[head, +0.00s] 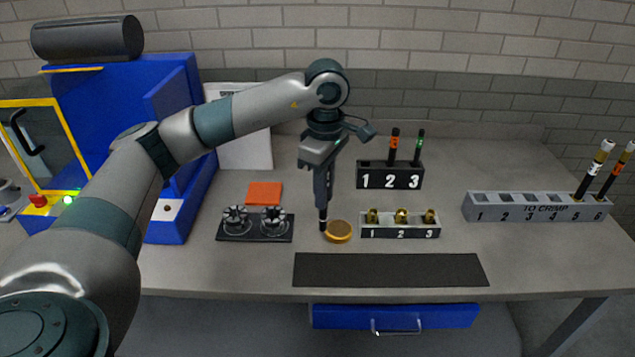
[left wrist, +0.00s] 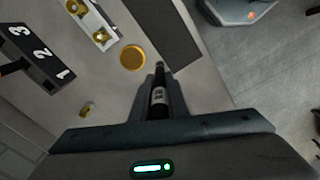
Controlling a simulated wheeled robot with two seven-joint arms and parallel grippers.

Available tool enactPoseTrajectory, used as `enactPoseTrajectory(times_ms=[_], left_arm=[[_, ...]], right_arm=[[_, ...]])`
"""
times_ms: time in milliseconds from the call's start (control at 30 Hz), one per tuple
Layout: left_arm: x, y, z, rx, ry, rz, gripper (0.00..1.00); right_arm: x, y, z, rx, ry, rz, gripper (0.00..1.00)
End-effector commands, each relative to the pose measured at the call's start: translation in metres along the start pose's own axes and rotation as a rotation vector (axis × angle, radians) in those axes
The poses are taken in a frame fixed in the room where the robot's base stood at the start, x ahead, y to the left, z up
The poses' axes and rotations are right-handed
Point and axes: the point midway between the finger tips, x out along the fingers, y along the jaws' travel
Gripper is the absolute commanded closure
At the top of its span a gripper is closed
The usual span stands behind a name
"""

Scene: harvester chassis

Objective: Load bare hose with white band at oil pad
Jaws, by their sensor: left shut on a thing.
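My left gripper (head: 322,205) points straight down over the table and is shut on a black hose (head: 323,224). In the left wrist view the hose (left wrist: 158,88) lies between the fingers, with a white band (left wrist: 158,96) near them. Its lower end looks bare. The oil pad, a round amber disc with a golden rim (head: 339,231), sits just right of the hose's lower end in the head view. It also shows in the left wrist view (left wrist: 132,57). The hose end appears beside the pad, not on it; its height above the table is unclear. My right gripper is out of view.
A black rack (head: 390,181) holds orange-banded and green-banded hoses; slot 1 looks empty. A numbered holder (head: 400,233) carries brass fittings. The grey TO CRIMP rack (head: 530,209) has hoses in 5 and 6. A black fixture (head: 254,237) stands left; a dark mat (head: 390,270) lies in front.

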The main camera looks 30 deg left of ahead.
Motion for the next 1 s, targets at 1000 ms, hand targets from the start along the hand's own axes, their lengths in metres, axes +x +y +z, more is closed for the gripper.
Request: enactPoseTrajectory(times_ms=[1000], left_arm=[[0.071,-0.120,0.105,1.599,-0.022,0.003,1.00]], right_arm=[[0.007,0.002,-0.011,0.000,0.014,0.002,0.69]])
